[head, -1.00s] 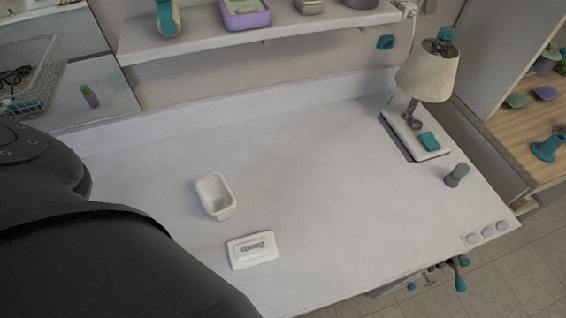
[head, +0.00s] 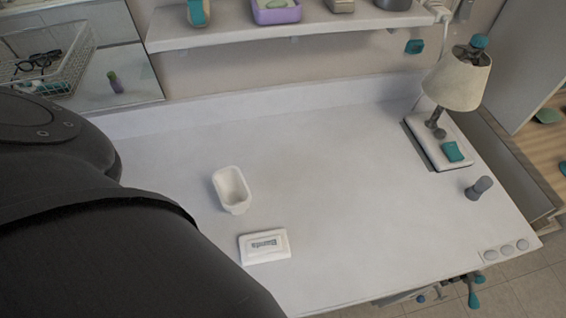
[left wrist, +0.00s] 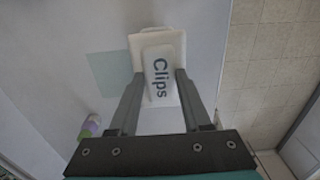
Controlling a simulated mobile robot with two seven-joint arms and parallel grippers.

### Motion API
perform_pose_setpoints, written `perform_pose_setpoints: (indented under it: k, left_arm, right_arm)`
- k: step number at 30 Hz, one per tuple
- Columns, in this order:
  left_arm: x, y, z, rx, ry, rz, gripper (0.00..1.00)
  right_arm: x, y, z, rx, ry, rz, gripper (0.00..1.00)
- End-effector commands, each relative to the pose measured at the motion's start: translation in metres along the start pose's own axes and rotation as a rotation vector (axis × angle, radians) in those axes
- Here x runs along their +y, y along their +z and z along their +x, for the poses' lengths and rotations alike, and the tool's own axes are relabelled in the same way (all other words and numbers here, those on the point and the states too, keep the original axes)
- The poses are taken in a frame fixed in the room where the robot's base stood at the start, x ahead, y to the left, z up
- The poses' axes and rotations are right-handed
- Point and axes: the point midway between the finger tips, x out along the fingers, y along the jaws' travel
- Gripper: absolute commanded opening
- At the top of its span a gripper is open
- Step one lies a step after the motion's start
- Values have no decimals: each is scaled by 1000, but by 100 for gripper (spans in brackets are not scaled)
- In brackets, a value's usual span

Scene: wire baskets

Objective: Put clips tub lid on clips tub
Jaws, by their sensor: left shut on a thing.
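My left gripper (left wrist: 161,76) is shut on the clips tub lid (left wrist: 160,70), a white plate with a raised panel that reads "Clips". The lid sits between the two fingertips in the left wrist view. In the head view this gripper is hidden behind my dark arm. A small white open tub (head: 232,188) stands upright and looks empty on the white desk; I see no label on it. My right gripper is not in view.
Another white lid (head: 265,246) with unreadable lettering lies in front of the tub. A lamp (head: 457,80) and a grey stamp-like object (head: 479,188) stand at right. A wire basket (head: 50,75) and a purple-green bottle (head: 115,82) are upper left. The desk's middle is clear.

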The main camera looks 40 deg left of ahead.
Motion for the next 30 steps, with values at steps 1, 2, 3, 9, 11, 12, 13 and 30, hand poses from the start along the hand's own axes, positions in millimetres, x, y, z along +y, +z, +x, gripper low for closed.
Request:
perform_pose_setpoints:
  k: [1, 2, 3, 9, 11, 12, 13, 30]
  left_arm:
    - [0, 0, 0, 0, 0, 0, 0]
    - [0, 1, 0, -1, 1, 0, 0]
    - [0, 1, 0, 0, 0, 2, 0]
    - [0, 0, 0, 0, 0, 2, 0]
    - [0, 0, 1, 1, 0, 2, 0]
    - [0, 0, 2, 1, 0, 2, 0]
    - [0, 0, 2, 1, 0, 2, 0]
    - [0, 0, 11, 1, 0, 1, 0]
  right_arm:
    - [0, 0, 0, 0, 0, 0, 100]
    - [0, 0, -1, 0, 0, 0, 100]
    - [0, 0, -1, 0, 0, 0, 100]
    - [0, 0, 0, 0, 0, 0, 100]
    - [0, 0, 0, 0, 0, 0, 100]
    - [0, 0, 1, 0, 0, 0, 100]
    - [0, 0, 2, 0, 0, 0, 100]
    - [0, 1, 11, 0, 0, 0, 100]
